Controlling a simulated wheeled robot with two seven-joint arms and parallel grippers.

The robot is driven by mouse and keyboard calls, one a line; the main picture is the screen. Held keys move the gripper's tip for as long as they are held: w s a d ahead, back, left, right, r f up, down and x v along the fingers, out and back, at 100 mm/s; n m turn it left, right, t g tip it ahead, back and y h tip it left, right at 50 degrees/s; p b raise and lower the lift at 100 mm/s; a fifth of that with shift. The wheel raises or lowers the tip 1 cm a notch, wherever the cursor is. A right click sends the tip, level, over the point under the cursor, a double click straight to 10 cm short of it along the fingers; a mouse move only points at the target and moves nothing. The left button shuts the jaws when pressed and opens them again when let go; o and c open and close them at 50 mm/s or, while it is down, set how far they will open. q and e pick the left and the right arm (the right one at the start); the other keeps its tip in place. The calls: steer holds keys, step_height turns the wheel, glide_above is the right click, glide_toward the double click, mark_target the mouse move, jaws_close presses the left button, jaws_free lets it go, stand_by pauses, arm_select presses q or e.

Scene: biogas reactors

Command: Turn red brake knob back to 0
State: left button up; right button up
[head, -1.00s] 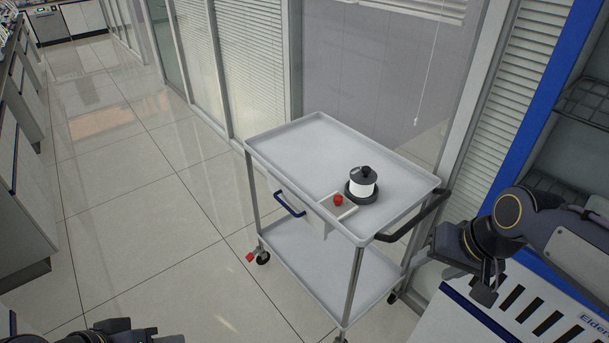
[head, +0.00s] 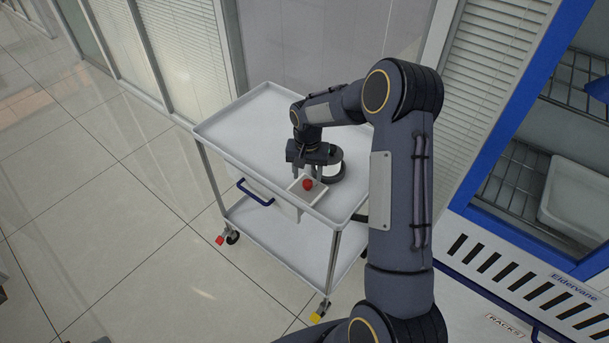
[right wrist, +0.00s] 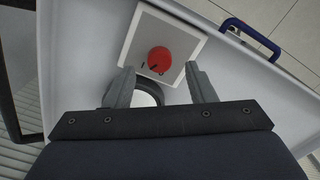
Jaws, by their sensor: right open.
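The red brake knob (head: 308,184) sits on a small pale square plate (head: 294,187) at the near edge of the cart top. It also shows in the right wrist view (right wrist: 159,60), with dark marks on and beside it that are too small to read. My right gripper (head: 308,172) is over the cart top, close to the knob. In the right wrist view its two fingers (right wrist: 160,78) are apart and point toward the knob, one to each side of it. Nothing is between them at the tips but the knob's near side. My left gripper is not in view.
The grey two-shelf cart (head: 235,125) stands by the glass partition. A black and white round device (head: 334,168) is behind my right gripper, partly hidden. A blue handle (head: 255,193) is on the cart's front. A blue-framed cabinet (head: 500,135) stands at the right.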

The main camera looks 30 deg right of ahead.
mark_target(307, 185)
steer(key=shift+f, duration=1.5)
steer(key=c, duration=1)
steer(key=shift+o, duration=0.2)
